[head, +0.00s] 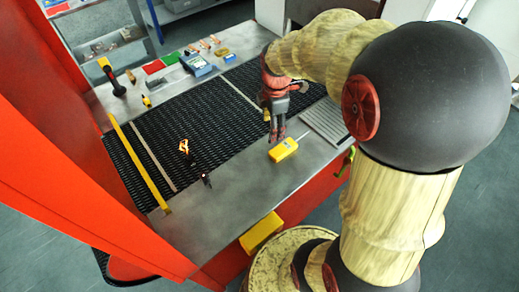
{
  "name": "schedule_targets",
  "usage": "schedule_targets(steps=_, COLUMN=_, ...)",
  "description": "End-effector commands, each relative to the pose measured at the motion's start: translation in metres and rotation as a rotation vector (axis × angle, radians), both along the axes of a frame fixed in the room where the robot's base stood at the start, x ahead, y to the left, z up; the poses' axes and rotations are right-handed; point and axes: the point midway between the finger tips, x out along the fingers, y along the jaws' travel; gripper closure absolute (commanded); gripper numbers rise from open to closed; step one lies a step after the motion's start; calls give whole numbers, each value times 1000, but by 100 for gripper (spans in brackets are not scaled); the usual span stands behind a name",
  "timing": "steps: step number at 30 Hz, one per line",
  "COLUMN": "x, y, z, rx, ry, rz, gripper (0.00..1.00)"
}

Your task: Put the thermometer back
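A yellow handheld device, which looks like the thermometer (283,150), lies on the grey metal surface at the near side of the mesh belt (215,108). A thin light probe sticks out from it toward the upper right. My gripper (277,140) points down just behind and left of the thermometer in the picture. Its dark reddish fingers look close together, but their gap is too small to judge. I cannot tell whether they touch the thermometer. No holder for it can be clearly made out.
A grey ribbed plate (326,122) lies right of the thermometer. A small dark object with a bright orange part (184,147) is on the belt. Red and green pads, a blue-grey device (197,65) and small tools lie along the far side. A red frame post stands left.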

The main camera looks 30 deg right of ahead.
Motion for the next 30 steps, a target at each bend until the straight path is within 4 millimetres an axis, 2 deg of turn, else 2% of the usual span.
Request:
schedule_targets(steps=1, x=-5, y=14, z=18, rx=1, ry=-33, rz=-71, gripper=43)
schedule_targets(steps=6, x=-30, y=51, z=61, rx=37, ry=-126, rz=-351, gripper=43)
schedule_targets(steps=15, x=-88, y=109, z=113, rx=187, ry=-276, rz=-834, gripper=43)
schedule_targets(steps=22, x=-131, y=137, z=131, rx=342, ry=-340, rz=-1147, gripper=43)
schedule_targets(steps=25, x=-141, y=143, z=133, rx=388, ry=-348, rz=-1228, gripper=43)
schedule_targets(steps=30, x=-148, y=146, z=134, rx=420, ry=-352, rz=-1289, gripper=43)
